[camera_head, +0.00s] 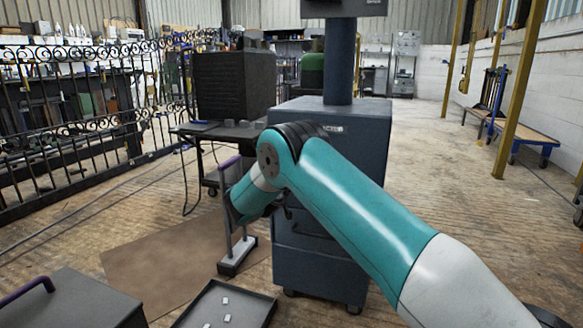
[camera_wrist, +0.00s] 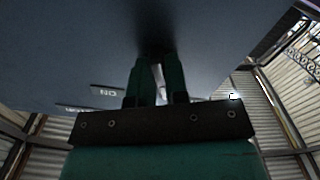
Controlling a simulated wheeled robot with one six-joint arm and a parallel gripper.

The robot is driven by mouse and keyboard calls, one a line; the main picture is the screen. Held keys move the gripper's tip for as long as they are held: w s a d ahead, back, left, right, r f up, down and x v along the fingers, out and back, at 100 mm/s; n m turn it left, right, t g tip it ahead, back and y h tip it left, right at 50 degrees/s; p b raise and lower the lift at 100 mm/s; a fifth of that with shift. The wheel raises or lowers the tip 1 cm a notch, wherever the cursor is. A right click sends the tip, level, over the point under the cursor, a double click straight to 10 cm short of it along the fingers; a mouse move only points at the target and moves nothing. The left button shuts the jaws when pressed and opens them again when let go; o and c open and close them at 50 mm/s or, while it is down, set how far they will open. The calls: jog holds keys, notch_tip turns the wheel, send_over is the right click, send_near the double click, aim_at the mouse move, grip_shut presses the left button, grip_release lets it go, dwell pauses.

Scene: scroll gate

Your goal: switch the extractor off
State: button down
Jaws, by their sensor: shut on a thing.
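The extractor (camera_head: 350,125) is a dark blue cabinet on castors with a thick pipe rising from its top, in the middle of the head view. A label on it ends in "ACTOR". In the wrist view its dark blue face (camera_wrist: 60,45) fills the upper part, with an "ON" label (camera_wrist: 107,92) turned upside down. My gripper (camera_wrist: 155,60) is up against this face. Its two dark green fingers are closed on a small dark part, seemingly the extractor's switch, mostly hidden in shadow. In the head view my arm hides the gripper and the switch.
A dark table (camera_head: 215,131) with a black ribbed box (camera_head: 233,85) stands left of the extractor. An upright stand with a pale base (camera_head: 237,257) is close to my arm. A tray (camera_head: 228,308) with small white pieces lies in front.

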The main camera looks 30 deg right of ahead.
jog(key=shift+n+p, duration=1.05)
jog(key=shift+n, duration=0.55)
jog(key=c, duration=1.1)
grip_release()
jog(key=shift+s, duration=0.1)
jog(key=b+v, duration=1.4)
jog(key=v, duration=0.3)
jog(key=shift+a+f, duration=0.1)
jog(key=shift+a, duration=0.05)
jog(key=shift+s, duration=0.1)
